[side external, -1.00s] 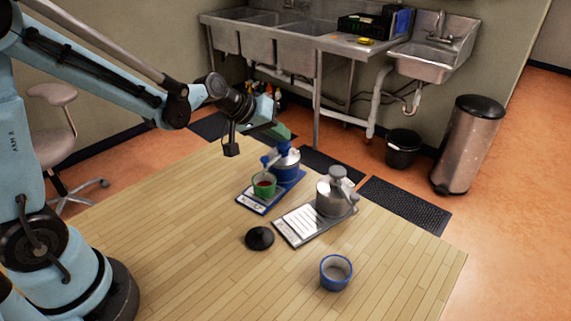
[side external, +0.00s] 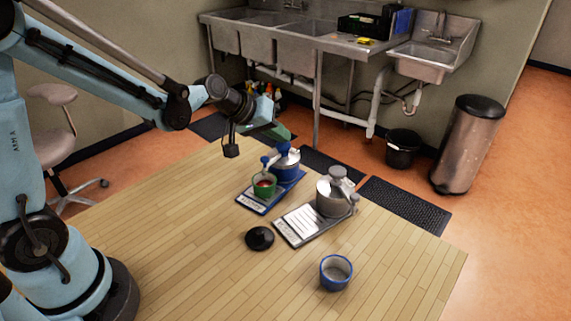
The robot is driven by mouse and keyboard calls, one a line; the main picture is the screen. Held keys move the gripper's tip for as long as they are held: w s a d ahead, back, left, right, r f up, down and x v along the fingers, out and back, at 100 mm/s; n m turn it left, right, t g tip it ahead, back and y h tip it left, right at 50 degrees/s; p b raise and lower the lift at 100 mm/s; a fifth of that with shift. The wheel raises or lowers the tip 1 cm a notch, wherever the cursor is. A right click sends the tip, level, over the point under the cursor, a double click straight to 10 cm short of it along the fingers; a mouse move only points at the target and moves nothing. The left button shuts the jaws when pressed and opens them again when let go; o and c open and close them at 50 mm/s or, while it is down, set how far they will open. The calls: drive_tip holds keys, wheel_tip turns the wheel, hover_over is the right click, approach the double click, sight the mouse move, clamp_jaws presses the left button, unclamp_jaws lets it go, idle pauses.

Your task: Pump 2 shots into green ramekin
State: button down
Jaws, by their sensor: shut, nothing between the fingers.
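A green ramekin (side external: 264,190) stands upright on the front part of a blue tray (side external: 246,203), with something reddish inside. Behind it on the same tray is a blue pump dispenser (side external: 287,163), its spout reaching over toward the ramekin. My gripper (side external: 284,134) is above and slightly behind the blue pump's head; its green fingertips are shut and hold nothing. I cannot tell whether the fingertips touch the pump head.
A grey pump dispenser (side external: 331,201) stands on a grey tray (side external: 283,229) to the right, with a white label sheet. A black lid-like disc (side external: 260,238) and an empty-looking blue ramekin (side external: 336,286) lie nearer the front. The table's (side external: 190,255) left front is clear.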

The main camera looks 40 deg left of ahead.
drive_tip(key=shift+r, duration=1.35)
wheel_tip(320, 180, up, 6)
drive_tip(key=shift+s, duration=0.1)
idle(0.5)
drive_tip(key=m+g+y, duration=0.1)
drive_tip(key=m, duration=0.2)
approach(279, 145)
drive_tip(key=s+d+r, duration=0.2)
drive_tip(key=s+r, duration=0.1)
drive_tip(key=s+f+m+y, duration=0.1)
drive_tip(key=s+f+m, duration=0.1)
drive_tip(key=s, duration=0.6)
drive_tip(key=shift+s+a+f+g+y, duration=0.3)
drive_tip(key=shift+f+g+y, duration=0.1)
drive_tip(key=shift+f, duration=0.45)
